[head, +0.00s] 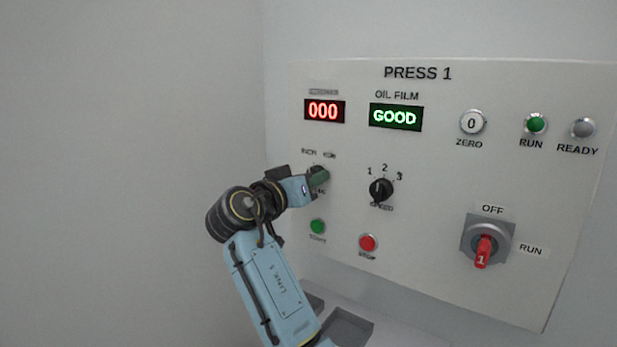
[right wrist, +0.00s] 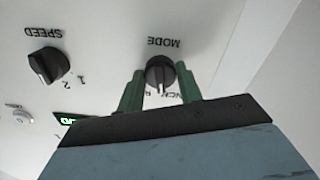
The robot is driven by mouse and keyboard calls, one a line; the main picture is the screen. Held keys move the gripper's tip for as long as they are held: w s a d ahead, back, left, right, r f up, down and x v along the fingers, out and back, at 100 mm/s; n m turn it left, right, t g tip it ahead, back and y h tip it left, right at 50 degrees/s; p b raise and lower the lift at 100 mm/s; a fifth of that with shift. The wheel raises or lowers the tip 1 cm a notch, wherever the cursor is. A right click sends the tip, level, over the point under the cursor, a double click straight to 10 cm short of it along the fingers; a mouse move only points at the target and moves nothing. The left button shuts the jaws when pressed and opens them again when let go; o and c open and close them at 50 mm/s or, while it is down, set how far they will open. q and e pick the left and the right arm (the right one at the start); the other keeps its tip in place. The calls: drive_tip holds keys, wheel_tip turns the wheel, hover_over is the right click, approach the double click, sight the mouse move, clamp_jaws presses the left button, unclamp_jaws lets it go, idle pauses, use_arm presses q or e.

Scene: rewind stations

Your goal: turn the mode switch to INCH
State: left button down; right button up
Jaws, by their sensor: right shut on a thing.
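The mode switch (right wrist: 160,75) is a round black knob with a pale pointer line, seen upside down in the right wrist view. Its line points down in that view, towards the partly hidden INCH and R... labels; I cannot tell exactly which it meets. My right gripper (right wrist: 160,86) is shut on the knob, one green finger on each side. In the head view the right gripper (head: 318,178) is at the panel's left side, below the INCH label (head: 308,152), and largely hides the knob. My left gripper is not in view.
The PRESS 1 panel (head: 440,170) also carries the speed knob (head: 381,190), a green button (head: 317,227), a red button (head: 368,243) and a red-handled OFF/RUN switch (head: 484,250). The displays read 000 (head: 324,111) and GOOD (head: 395,117). Space left of the panel is clear.

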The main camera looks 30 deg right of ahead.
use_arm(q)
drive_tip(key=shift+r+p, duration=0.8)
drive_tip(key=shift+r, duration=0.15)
use_arm(e)
drive_tip(key=shift+r+n, duration=0.1)
drive_tip(key=shift+n, duration=1.8)
drive_tip(key=o, duration=1)
